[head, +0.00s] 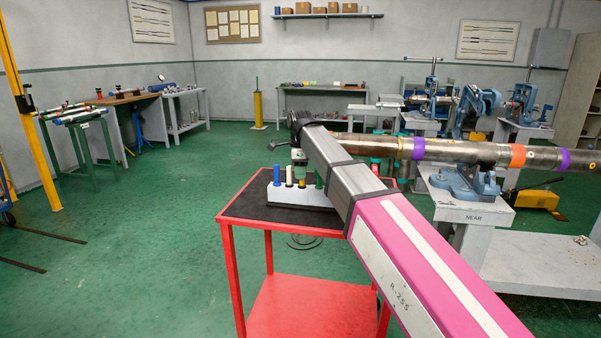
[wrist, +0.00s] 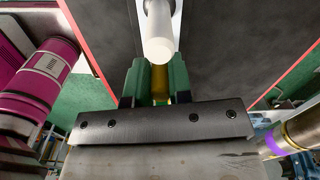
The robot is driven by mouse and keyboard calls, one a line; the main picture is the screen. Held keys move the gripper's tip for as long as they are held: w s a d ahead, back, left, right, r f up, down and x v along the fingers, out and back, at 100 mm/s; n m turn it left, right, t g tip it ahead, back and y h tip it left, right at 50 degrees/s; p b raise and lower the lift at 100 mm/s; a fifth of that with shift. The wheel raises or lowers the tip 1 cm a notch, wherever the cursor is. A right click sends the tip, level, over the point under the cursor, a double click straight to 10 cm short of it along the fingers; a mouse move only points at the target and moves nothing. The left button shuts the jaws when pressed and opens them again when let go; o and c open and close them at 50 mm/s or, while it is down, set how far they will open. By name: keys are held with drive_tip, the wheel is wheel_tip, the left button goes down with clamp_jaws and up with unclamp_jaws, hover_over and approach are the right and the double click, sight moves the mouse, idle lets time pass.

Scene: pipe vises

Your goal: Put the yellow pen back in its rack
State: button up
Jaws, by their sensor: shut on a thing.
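The white pen rack (head: 300,196) stands on the black top of a red cart in the head view. A blue pen (head: 277,175), a white pen (head: 289,175) and a green pen (head: 319,180) stand upright in it. My gripper (head: 299,158) is just above the rack. In the wrist view its green fingers (wrist: 156,82) are shut on the yellow pen (wrist: 159,88), with the white pen (wrist: 159,48) close in front. The yellow pen shows low between the white and green pens in the head view (head: 302,184). Its lower end is hidden, so I cannot tell how far it sits in the rack.
The red cart (head: 228,217) has a dark top, mostly clear left of the rack. A long pipe (head: 455,150) with coloured bands lies in blue vises (head: 465,184) behind and to the right of the cart. Green floor (head: 130,230) is open at left.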

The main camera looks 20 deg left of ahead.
drive_tip(key=shift+f, duration=0.1)
idle(0.3)
drive_tip(key=o, duration=0.8)
drive_tip(key=shift+o, duration=0.2)
wheel_tip(320, 180, up, 11)
drive_tip(key=shift+f, duration=0.1)
